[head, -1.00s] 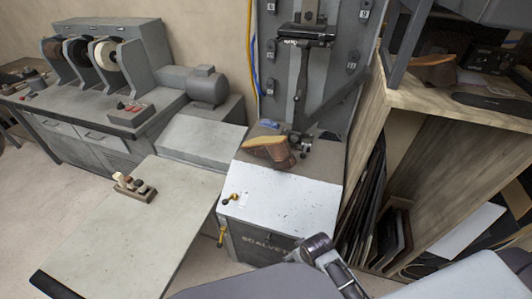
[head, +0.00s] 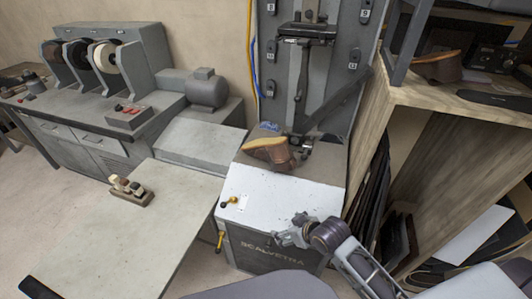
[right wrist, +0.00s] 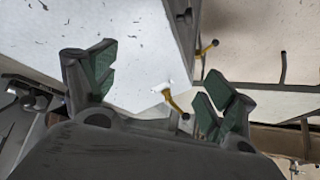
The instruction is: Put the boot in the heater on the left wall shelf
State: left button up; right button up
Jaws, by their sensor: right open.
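A brown boot (head: 272,152) with a tan sole lies sole-up on the grey machine (head: 285,190) in the middle of the head view, against a dark upright arm. My right gripper (head: 291,231) is open and empty in front of the machine's front edge, nearer than the boot and apart from it. In the right wrist view its two green-padded fingers (right wrist: 158,92) are spread, with the white machine top beyond them; the boot is not in that view. My left gripper is not in view. I see no shelf on the left wall.
Another brown boot (head: 438,66) sits on a wooden cabinet (head: 455,99) at right. A pale table (head: 110,225) with a small block of knobs (head: 131,191) stands at left. A yellow-handled lever (head: 221,238) sticks out at the machine's front left. A grinding bench (head: 75,130) stands behind.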

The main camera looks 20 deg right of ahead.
jog(key=w+r+n+t+y, duration=0.2)
jog(key=w, duration=0.4)
jog(key=t+y, duration=0.4)
jog(key=t, duration=0.2)
send_near(289, 151)
jog(key=w, duration=0.1)
jog(key=shift+w+a+f+n, duration=0.1)
jog(key=shift+a+f+n, duration=0.1)
jog(key=shift+a+n, duration=0.15)
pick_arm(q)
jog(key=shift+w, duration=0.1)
pick_arm(e)
jog(key=shift+w, duration=0.1)
jog(key=shift+b+x, duration=0.4)
jog(key=shift+x, duration=3.35)
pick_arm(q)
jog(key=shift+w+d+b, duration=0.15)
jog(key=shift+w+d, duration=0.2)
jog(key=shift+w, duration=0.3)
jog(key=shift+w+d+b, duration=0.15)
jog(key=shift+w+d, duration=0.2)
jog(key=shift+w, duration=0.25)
pick_arm(e)
jog(key=shift+w+a+r, duration=0.1)
jog(key=shift+w+a, duration=0.1)
jog(key=shift+w, duration=0.2)
